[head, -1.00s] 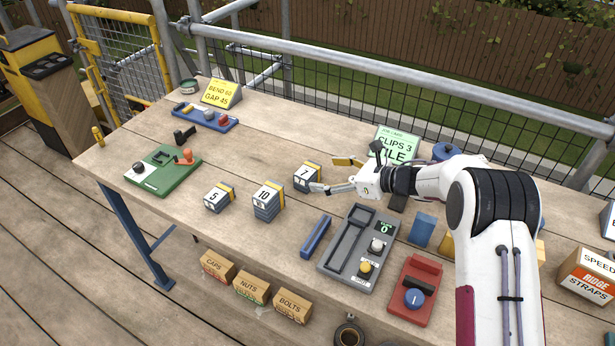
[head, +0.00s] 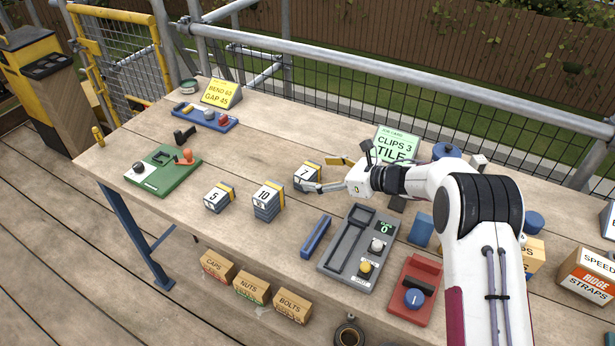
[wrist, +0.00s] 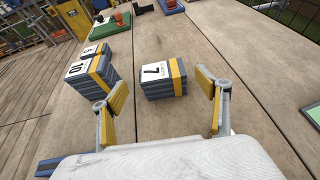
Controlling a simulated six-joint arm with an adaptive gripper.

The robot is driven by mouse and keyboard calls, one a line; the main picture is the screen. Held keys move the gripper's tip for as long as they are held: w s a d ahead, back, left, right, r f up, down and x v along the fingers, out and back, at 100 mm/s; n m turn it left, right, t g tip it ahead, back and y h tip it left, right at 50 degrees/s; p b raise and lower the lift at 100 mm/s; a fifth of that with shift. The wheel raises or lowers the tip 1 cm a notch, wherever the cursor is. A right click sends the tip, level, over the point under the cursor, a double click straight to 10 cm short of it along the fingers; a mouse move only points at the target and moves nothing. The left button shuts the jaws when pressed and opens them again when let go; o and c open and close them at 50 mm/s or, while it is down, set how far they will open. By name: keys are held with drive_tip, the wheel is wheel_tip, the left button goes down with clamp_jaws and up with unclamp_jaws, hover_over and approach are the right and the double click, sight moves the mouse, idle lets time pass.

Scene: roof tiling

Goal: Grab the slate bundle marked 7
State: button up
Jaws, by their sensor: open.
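The slate bundle marked 7 (head: 306,174) is a small grey stack with a yellow band and a white label, standing on the wooden table. It also shows in the wrist view (wrist: 161,80), ahead of my gripper and roughly between the lines of its fingers. My gripper (head: 323,174) is open, with its fingers pointing left toward the bundle. In the wrist view my gripper (wrist: 160,108) shows yellow pads spread wide with nothing between them. In the head view one finger covers part of the bundle's lower edge.
Bundle 10 (head: 267,200) stands left of bundle 7, close to my left finger in the wrist view (wrist: 90,76). Bundle 5 (head: 217,196) stands farther left. A grey counter device (head: 345,245) and a blue bar (head: 315,237) lie nearer the front edge. The table behind bundle 7 is clear.

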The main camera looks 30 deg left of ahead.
sight(312, 171)
drive_tip(key=shift+x, duration=2.6)
drive_tip(key=shift+w, duration=0.15)
drive_tip(key=c, duration=1.4)
